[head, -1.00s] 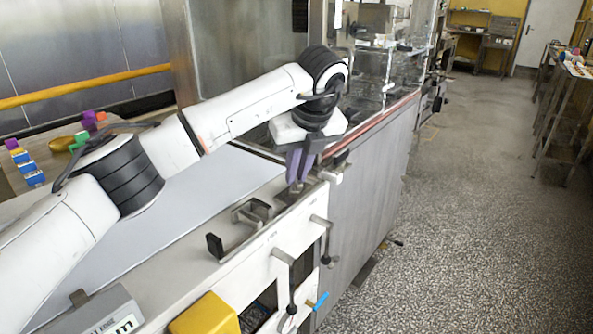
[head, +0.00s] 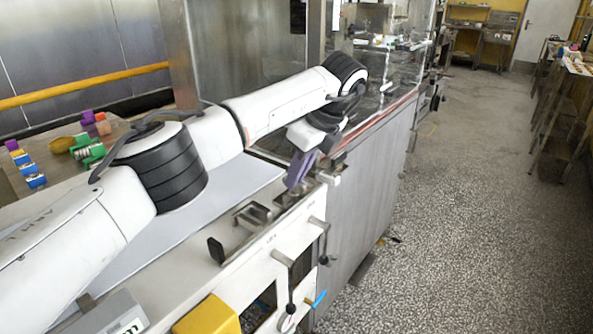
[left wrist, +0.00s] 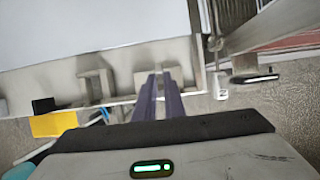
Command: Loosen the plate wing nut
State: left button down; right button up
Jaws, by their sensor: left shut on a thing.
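My left gripper (head: 292,185) reaches down to the metal top edge of the white machine. Its purple fingers are close together and slanted, with the tips at a small dark fitting on that edge. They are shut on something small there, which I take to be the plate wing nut. The nut itself is hidden by the fingers in both views. In the left wrist view the fingers (left wrist: 160,92) point away from me toward the machine's pale rail. My right gripper is in neither view.
A dark bracket (head: 216,250) and a metal block (head: 253,214) stand on the ledge nearer me. Levers with dark knobs (head: 291,309) hang on the machine's front. A clear enclosure (head: 375,85) rises just beyond the gripper. Open floor (head: 470,230) lies to the right.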

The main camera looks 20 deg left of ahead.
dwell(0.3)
pick_arm(q)
jog(key=c, duration=1.8)
grip_release()
jog(key=shift+c, duration=0.2)
jog(key=shift+d+r, duration=0.15)
jog(key=shift+r, duration=0.3)
jog(key=v, duration=0.9)
jog(key=shift+d+r, duration=0.1)
jog(key=shift+r, duration=0.05)
